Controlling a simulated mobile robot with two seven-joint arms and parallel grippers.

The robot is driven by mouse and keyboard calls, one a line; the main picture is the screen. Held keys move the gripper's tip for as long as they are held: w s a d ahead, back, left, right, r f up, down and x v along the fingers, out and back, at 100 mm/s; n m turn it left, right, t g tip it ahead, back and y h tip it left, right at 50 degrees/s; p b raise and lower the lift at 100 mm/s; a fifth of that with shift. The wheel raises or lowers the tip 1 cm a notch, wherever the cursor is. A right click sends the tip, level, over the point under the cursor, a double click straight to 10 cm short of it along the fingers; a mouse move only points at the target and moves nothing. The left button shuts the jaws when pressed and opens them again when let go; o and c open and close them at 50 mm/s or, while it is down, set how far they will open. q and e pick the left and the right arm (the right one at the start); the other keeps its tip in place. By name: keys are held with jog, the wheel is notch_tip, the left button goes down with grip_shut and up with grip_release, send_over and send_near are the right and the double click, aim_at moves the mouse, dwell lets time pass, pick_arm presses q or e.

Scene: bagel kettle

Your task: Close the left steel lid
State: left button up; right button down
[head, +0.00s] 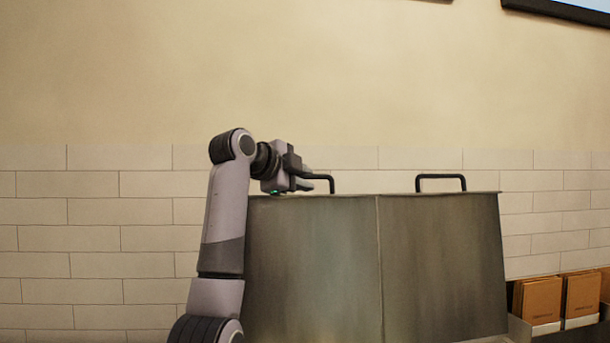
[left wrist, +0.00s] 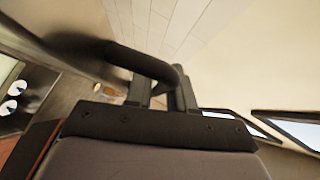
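The left steel lid (head: 312,260) stands raised as a tall, dull grey panel in the head view, with a black bar handle (head: 331,182) at its top edge. My left gripper (head: 304,182) is at the left part of this handle and overlaps it in the picture. In the left wrist view the dark handle (left wrist: 110,52) curves across close to the fingers (left wrist: 163,95) and hides part of them. A gap shows between the fingers, but I cannot tell whether they press on the handle. My right gripper is not in view.
A second raised steel lid (head: 445,265) with its own black handle (head: 441,177) stands directly to the right. Brown boxes (head: 541,299) stand on a shelf at the lower right. A tiled wall (head: 90,240) is behind. The space above the lids is clear.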

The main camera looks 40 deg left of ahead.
pick_arm(q)
jog(key=shift+w+f, duration=0.15)
jog(key=shift+w, duration=0.35)
grip_shut()
jog(key=shift+s, duration=0.1)
